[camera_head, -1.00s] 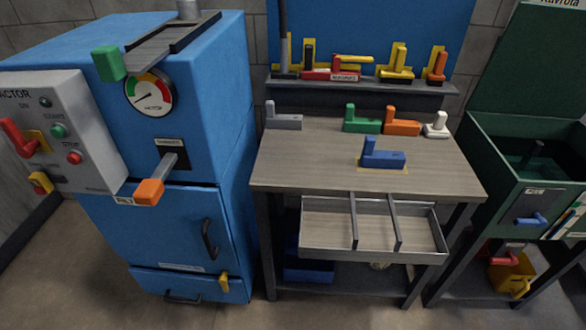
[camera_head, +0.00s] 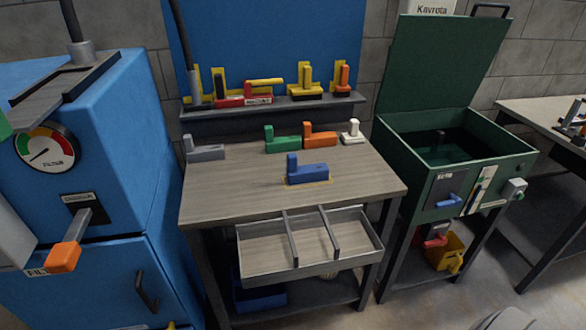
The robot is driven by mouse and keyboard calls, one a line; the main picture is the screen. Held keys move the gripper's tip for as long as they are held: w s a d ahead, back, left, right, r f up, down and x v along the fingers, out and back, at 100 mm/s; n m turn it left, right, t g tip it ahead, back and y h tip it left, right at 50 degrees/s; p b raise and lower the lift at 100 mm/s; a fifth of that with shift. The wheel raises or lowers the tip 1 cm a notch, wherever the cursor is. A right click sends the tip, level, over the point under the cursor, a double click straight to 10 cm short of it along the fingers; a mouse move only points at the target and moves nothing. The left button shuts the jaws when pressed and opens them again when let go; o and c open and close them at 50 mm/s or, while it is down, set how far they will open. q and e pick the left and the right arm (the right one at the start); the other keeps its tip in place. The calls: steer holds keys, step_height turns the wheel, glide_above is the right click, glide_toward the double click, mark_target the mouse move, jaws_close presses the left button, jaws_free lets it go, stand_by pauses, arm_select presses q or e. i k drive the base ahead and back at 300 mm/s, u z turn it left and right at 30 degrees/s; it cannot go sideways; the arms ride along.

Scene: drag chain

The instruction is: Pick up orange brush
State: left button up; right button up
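An orange L-shaped piece (camera_head: 318,138) stands at the back of the wooden table, between a green one (camera_head: 282,141) and a small white one (camera_head: 352,133). Another orange tool (camera_head: 342,80) stands upright against a yellow outline at the right end of the shelf above. I cannot tell from their shapes which is the orange brush. Neither of my grippers is in view.
A blue L-shaped piece (camera_head: 308,171) and a grey one (camera_head: 205,151) also sit on the table (camera_head: 235,190). An open divided drawer (camera_head: 255,262) juts out in front. A blue machine (camera_head: 110,170) stands left, an open green bin (camera_head: 400,150) right.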

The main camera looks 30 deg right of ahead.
mark_target(343, 90)
steer(key=z, duration=3.35)
steer(key=i, duration=3.15)
steer(key=u, duration=2.2)
